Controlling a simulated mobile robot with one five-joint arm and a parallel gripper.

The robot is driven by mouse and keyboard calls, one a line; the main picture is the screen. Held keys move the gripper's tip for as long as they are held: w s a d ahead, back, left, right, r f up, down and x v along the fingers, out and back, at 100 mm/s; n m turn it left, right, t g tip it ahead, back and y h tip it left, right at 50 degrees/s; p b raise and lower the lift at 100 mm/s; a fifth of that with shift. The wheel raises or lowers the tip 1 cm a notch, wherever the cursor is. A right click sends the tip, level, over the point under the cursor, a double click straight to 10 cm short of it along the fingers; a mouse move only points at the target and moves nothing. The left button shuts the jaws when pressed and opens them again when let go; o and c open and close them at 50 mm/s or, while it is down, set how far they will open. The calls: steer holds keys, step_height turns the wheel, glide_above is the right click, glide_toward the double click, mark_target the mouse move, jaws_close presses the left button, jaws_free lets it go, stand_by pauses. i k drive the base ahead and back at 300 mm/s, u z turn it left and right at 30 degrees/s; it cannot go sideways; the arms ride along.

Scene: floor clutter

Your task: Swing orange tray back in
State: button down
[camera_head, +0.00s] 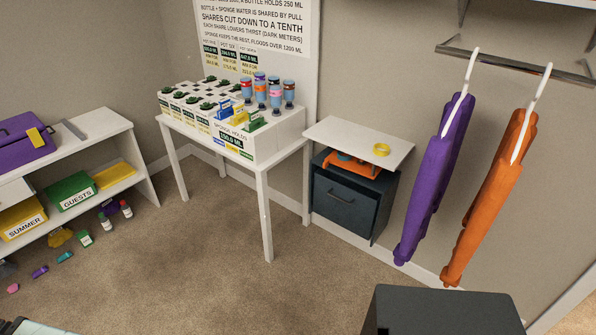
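An orange piece (351,164), which looks like the orange tray, lies between a white top board (345,134) and a dark blue-grey cabinet (342,198). Its front part shows below the board's front edge; its back part is hidden under the board. I cannot tell how far it is swung out. The cabinet has one front with a dark handle, and that front looks shut. A yellow ring (381,149) lies on the white board. My gripper is not in view.
A white table (262,163) with bottles and plant pots stands left of the cabinet. Purple (435,180) and orange (492,190) garments hang at right. A white shelf (141,173) and small floor items are at left. A dark box shape (440,312) fills the bottom right. Middle carpet is clear.

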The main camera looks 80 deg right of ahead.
mark_target(370, 170)
steer(key=u, duration=0.2)
steer(key=k, duration=1.25)
steer(key=z, duration=0.7)
steer(key=i, duration=1)
